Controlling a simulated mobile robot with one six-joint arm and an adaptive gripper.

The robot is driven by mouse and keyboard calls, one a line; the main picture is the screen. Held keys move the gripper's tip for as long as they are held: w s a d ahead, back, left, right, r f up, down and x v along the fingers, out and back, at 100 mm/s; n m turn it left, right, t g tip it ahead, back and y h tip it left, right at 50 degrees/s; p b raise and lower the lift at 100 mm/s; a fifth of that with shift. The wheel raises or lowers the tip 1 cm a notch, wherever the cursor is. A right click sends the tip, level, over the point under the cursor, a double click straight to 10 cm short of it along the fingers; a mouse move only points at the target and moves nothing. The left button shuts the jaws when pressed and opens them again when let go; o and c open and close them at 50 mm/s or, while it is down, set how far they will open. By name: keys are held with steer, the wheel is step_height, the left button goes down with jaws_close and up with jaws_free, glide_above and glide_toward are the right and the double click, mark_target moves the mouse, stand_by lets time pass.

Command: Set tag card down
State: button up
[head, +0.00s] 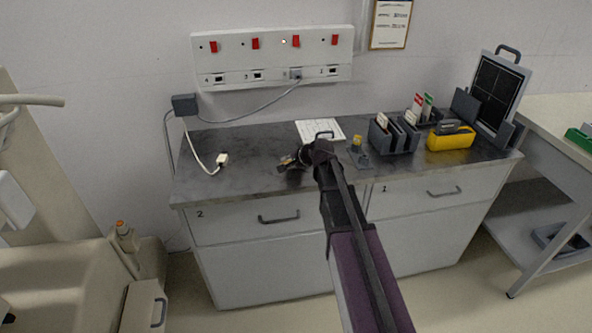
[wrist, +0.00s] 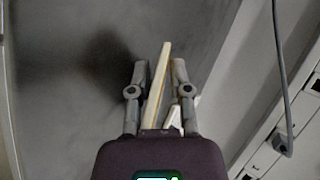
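My gripper (head: 288,161) is low over the dark worktop of the cart, left of its middle. In the wrist view my gripper (wrist: 160,72) has its fingertips parted. A thin cream card (wrist: 158,82), probably the tag card, stands nearly edge-on and slanted between them. Narrow gaps seem to show beside it, and its far end reaches past the fingertips. Whether it touches a finger or the worktop is unclear. In the head view the gripper mostly hides this spot.
A cable plug (head: 222,159) lies to the left. The switch panel (head: 272,57) is on the wall. The worktop's left part is mostly clear.

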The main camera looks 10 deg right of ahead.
stand_by(0.3)
steer(key=shift+p+v, duration=2.6)
steer(key=shift+v, duration=1.4)
step_height(320, 180, up, 8)
steer(key=s+d+p, duration=0.1)
steer(key=s+p, duration=0.1)
steer(key=p, duration=0.6)
steer(key=shift+d+f, duration=0.1)
steer(key=shift+d, duration=0.05)
